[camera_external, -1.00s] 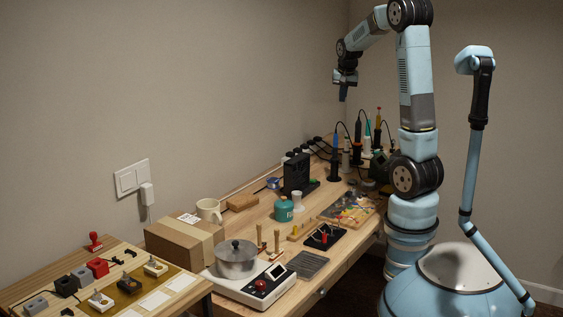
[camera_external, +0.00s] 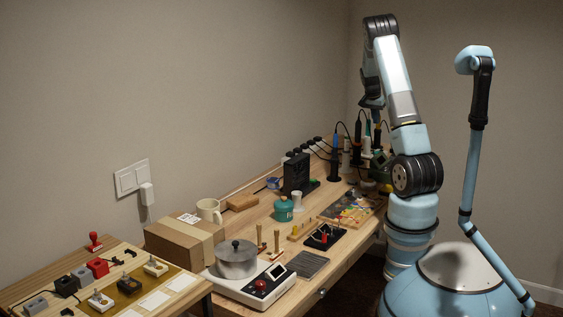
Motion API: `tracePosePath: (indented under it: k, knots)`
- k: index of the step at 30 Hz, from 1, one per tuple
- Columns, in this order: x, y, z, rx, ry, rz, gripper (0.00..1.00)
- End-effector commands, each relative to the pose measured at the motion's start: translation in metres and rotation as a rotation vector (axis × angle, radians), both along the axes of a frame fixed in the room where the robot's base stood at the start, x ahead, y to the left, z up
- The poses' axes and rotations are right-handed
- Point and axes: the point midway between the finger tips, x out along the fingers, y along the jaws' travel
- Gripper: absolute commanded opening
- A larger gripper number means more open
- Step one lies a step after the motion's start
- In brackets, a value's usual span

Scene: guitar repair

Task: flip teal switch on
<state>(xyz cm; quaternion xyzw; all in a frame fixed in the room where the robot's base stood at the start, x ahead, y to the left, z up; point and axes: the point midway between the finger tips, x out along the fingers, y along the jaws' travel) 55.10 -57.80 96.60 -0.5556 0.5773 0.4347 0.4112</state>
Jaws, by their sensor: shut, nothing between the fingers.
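I cannot make out a teal switch for certain at this size. A row of dark plugs or switches (camera_external: 308,148) runs along the wall at the back of the bench, with cables leading from it. Upright soldering irons in holders (camera_external: 335,158), one with a blue handle, stand at the far end of the bench. My gripper (camera_external: 376,117) points down among or in front of these irons. It is shut and empty, and its fingertips are hard to separate from the tools around them. Whether it touches anything cannot be told.
A teal round container (camera_external: 283,209) stands mid-bench, near a black box (camera_external: 296,174). A wall switch plate (camera_external: 131,178) is at left.

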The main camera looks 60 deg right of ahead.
Motion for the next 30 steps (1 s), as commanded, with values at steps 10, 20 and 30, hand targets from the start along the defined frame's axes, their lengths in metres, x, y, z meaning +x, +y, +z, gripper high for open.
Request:
tracePosePath:
  k: [10,20,30]
  knots:
    - [-0.002,-0.004,-0.004,-0.001,0.003,-0.009,0.00]
    - [-0.004,-0.010,-0.023,0.001,0.004,-0.011,0.00]
    - [-0.007,-0.026,-0.080,0.002,0.005,-0.010,0.00]
